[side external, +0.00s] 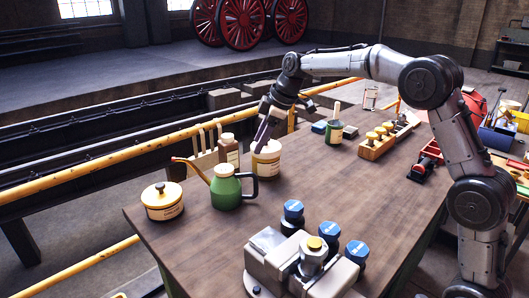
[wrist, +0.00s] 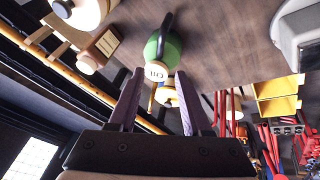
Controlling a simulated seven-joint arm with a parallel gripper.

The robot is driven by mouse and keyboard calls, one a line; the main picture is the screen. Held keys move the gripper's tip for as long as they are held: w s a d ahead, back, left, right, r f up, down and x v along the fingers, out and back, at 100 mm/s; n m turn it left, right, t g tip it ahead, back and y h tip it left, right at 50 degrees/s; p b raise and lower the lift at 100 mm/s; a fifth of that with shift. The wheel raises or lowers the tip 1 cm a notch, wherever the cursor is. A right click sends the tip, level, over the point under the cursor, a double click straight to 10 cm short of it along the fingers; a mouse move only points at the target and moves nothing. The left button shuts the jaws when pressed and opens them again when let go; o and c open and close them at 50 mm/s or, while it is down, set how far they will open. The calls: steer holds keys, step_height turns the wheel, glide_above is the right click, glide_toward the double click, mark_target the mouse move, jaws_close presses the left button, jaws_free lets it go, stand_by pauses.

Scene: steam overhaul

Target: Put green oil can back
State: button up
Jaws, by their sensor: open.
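The green oil can (side external: 226,193) stands upright on the wooden bench, with a cream top, an orange-brown spout to the left and a black handle to the right. It also shows in the wrist view (wrist: 168,50), beyond my fingertips. My gripper (side external: 260,147) is open and empty in the side view, above the bench beside the cream tub (side external: 266,165). In the wrist view my two dark purple fingers (wrist: 159,75) are spread apart, with the can's cream top between and beyond them. The fingertips partly overlap the tub in the side view.
A yellow lidded pot (side external: 162,203) stands left of the can. A wooden rack (side external: 203,160) and a brown bottle (side external: 228,151) stand behind it. Blue-topped jars (side external: 355,252) and a grey fixture (side external: 285,262) are in front. A green pot with a brush (side external: 334,133) stands farther back.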

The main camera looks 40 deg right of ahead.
steer(key=s+a+r+m, duration=0.1)
steer(key=s+r+m, duration=0.15)
steer(key=s, duration=0.65)
steer(key=s+a+r+m, duration=0.1)
steer(key=s+r+m, duration=0.15)
steer(key=s, duration=0.65)
steer(key=s+f+m+h, duration=0.1)
steer(key=s+f+m, duration=0.1)
steer(key=s, duration=0.8)
steer(key=s+f+m+t, duration=0.1)
steer(key=s+f, duration=0.4)
steer(key=s, duration=0.6)
steer(key=shift+a+m+h, duration=0.2)
steer(key=shift+m+h, duration=0.2)
steer(key=shift+m, duration=0.5)
